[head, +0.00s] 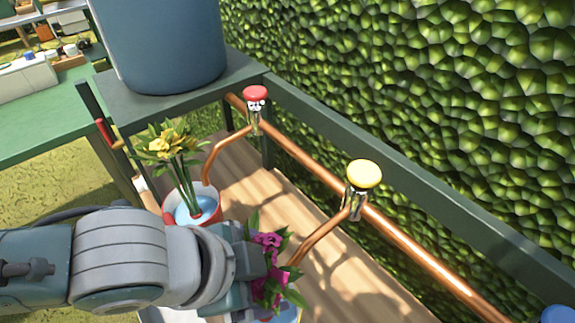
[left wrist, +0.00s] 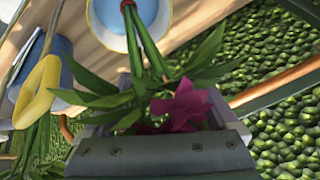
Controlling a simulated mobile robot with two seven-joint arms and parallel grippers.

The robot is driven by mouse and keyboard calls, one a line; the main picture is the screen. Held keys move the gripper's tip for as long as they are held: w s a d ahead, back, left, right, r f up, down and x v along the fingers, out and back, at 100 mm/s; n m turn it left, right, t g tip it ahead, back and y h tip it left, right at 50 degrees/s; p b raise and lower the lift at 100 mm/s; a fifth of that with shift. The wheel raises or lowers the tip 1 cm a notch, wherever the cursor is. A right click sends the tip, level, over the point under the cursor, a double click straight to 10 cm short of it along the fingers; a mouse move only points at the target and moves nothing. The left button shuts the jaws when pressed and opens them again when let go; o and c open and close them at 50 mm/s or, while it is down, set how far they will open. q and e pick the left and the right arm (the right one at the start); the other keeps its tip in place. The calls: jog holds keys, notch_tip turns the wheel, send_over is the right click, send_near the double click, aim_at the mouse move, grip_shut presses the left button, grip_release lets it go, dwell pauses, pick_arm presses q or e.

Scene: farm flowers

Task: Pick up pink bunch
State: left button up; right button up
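The pink bunch (head: 270,262) has magenta blooms and green leaves. In the head view it is at the lower middle, partly behind my left gripper (head: 250,275). In the left wrist view a magenta bloom (left wrist: 182,107) and leaves lie right at my left gripper's grey jaw (left wrist: 160,150). Green stems (left wrist: 145,45) run up toward a pale-rimmed pot with blue inside (left wrist: 118,15). Leaves and blooms cover the space between the fingers, so I cannot tell whether they are closed on the bunch. My right gripper is not in view.
A yellow bunch (head: 170,145) stands in a red pot (head: 207,208) just beyond my left arm. A copper pipe with a red knob (head: 255,92) and a yellow knob (head: 364,173) runs along the back. A large blue container (head: 165,45) stands behind on a green shelf. A hedge (head: 430,90) borders the right.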

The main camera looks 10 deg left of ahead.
pick_arm(q)
grip_shut()
dwell(0.5)
